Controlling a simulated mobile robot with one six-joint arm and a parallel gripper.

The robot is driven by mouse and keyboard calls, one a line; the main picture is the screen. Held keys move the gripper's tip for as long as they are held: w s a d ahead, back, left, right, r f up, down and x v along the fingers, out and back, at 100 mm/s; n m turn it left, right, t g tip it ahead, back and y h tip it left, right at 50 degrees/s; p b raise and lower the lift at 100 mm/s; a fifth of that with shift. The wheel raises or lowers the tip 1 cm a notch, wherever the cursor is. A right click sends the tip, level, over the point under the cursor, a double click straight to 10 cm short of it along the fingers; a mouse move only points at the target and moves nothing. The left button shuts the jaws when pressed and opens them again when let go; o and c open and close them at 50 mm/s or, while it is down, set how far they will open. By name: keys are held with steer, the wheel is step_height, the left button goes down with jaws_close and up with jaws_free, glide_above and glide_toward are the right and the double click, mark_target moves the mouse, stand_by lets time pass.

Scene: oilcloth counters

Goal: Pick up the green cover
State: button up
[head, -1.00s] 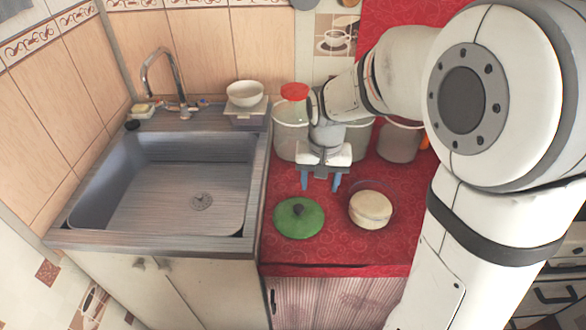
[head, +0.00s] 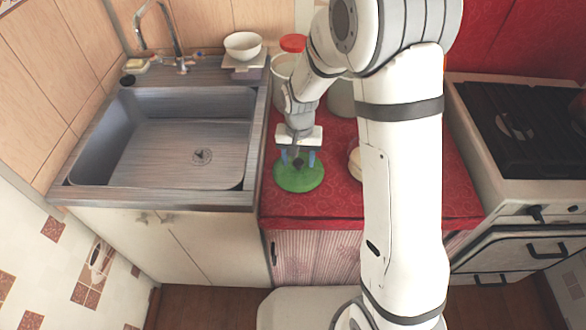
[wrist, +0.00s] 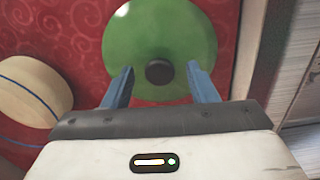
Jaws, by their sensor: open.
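The green cover (head: 299,177) is a round lid with a dark knob, lying on the red patterned counter (head: 335,203) to the right of the sink. In the wrist view the green cover (wrist: 160,38) fills the upper middle. Its dark knob (wrist: 159,72) shows between the tips of the two blue fingers. My gripper (head: 298,160) is open and over the cover in the head view; in the wrist view my gripper (wrist: 158,76) has nothing clasped. I cannot tell how high the fingertips are above the lid.
A round cream-coloured thing (wrist: 28,88) lies beside the cover, mostly hidden by my arm in the head view. Canisters stand behind, one with a red lid (head: 293,43). The sink (head: 160,150) is at left, a stove (head: 520,120) at right.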

steer(key=shift+c, duration=0.4)
jaws_close()
